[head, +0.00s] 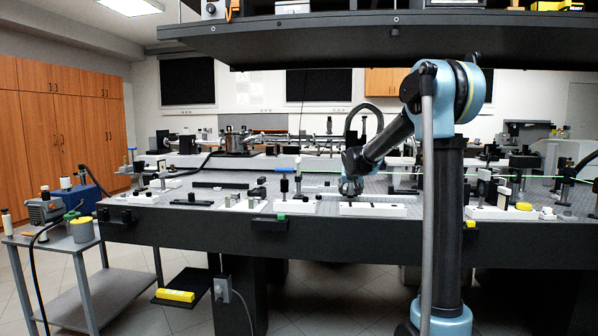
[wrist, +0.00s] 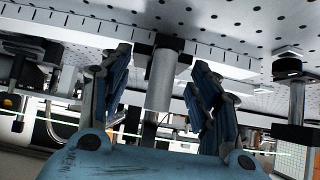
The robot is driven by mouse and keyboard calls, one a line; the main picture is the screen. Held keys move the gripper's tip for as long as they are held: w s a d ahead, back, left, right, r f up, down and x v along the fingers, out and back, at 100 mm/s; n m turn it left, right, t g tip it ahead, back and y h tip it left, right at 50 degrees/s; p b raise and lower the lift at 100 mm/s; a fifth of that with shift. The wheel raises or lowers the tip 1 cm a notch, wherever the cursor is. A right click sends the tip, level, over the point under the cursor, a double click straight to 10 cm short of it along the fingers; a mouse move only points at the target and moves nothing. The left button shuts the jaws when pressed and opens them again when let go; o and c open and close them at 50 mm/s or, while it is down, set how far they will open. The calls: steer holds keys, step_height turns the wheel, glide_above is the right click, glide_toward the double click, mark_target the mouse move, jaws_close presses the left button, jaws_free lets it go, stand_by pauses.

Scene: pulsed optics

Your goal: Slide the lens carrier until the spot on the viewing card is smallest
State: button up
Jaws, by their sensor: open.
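My gripper (head: 351,187) is low over the optical table (head: 330,225), at the end of my bent arm. In the wrist view my gripper (wrist: 161,60) has its two blue-padded fingers apart. A pale grey cylindrical post (wrist: 160,82) with a dark collar (wrist: 172,43) stands between them in the picture, with visible space on both sides. The wrist picture appears upside down, with the perforated tabletop at the top. I cannot tell whether this post belongs to the lens carrier.
A thin green beam (head: 555,177) crosses above the table at right and also shows in the wrist view (wrist: 285,150). Another dark-based post (wrist: 296,105) stands right of my fingers. Mounts (head: 490,190) crowd the table's right side. A dark shelf (head: 330,40) hangs overhead.

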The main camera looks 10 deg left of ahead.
steer(key=v, duration=0.8)
steer(key=shift+g+h, duration=0.4)
steer(key=shift+g, duration=0.5)
steer(key=s+d+f, duration=0.1)
steer(key=s+d, duration=0.1)
steer(key=s, duration=0.2)
steer(key=s+d+f, duration=0.1)
steer(key=s+d, duration=0.1)
steer(key=s, duration=0.2)
steer(key=s+d+f, duration=0.1)
steer(key=s+d, duration=0.2)
steer(key=s, duration=0.1)
steer(key=shift+s+f, duration=0.2)
steer(key=shift+f, duration=0.05)
steer(key=s+d+f+g, duration=0.2)
steer(key=s+f, duration=0.5)
steer(key=s, duration=0.5)
steer(key=s+d+f+g, duration=0.2)
steer(key=s+f, duration=0.5)
steer(key=s, duration=0.6)
steer(key=s+d+f+g, duration=0.2)
steer(key=s+d+f, duration=0.2)
steer(key=s+f, duration=0.4)
steer(key=s, duration=0.5)
steer(key=shift+y, duration=0.4)
steer(key=shift+s, duration=0.1)
